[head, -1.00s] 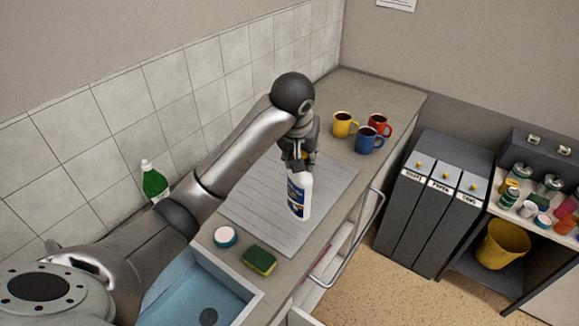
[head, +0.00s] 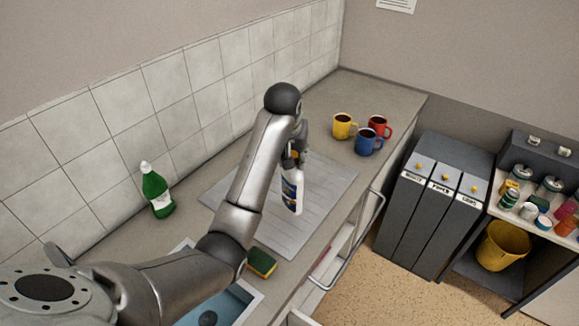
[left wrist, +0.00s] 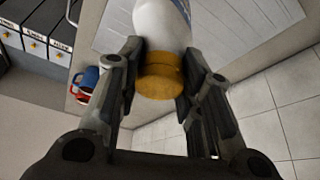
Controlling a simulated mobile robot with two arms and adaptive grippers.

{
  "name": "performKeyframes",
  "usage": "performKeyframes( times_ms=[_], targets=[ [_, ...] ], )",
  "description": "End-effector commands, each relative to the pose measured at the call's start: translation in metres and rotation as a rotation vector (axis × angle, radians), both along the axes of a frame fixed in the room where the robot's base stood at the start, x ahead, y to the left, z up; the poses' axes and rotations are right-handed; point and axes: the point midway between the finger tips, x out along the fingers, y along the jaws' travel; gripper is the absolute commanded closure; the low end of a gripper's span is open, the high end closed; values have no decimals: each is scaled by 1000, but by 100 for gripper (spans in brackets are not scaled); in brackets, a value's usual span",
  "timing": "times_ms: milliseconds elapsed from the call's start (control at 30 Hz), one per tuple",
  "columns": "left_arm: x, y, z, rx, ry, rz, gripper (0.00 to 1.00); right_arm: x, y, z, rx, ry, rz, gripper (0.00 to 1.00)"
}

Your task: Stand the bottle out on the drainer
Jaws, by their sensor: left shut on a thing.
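A white bottle (head: 291,192) with a dark label is upright over the grey ribbed drainer (head: 325,185). I cannot tell whether its base touches the drainer. My left gripper (head: 294,155) is shut on it near the top, and my arm partly hides them. In the left wrist view, the fingers (left wrist: 160,62) are on either side of the bottle (left wrist: 162,22) by its orange-yellow cap (left wrist: 160,75). The drainer (left wrist: 235,25) shows behind it. My right gripper is not in view.
A green bottle (head: 157,194) stands by the tiled wall. Yellow (head: 342,125), blue (head: 367,143) and red (head: 379,126) mugs stand beyond the drainer. A sponge (head: 262,263) lies by the blue sink (head: 232,305). The drainer's right part is clear.

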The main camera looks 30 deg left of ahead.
Motion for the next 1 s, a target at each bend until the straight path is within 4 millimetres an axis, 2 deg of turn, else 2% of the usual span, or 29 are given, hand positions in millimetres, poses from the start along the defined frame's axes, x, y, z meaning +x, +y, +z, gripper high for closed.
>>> performKeyframes(
  times_ms=[200, 433, 600, 1000],
  targets=[
    [15, 14, -21, -1, -3, 1, 100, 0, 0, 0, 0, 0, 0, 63],
    [23, 22, -34, -1, -5, 1, 100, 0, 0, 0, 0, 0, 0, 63],
    [22, 20, -57, -1, -5, 0, 100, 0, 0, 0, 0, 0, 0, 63],
    [22, 20, -64, -1, -6, 0, 100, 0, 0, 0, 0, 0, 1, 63]
  ],
)
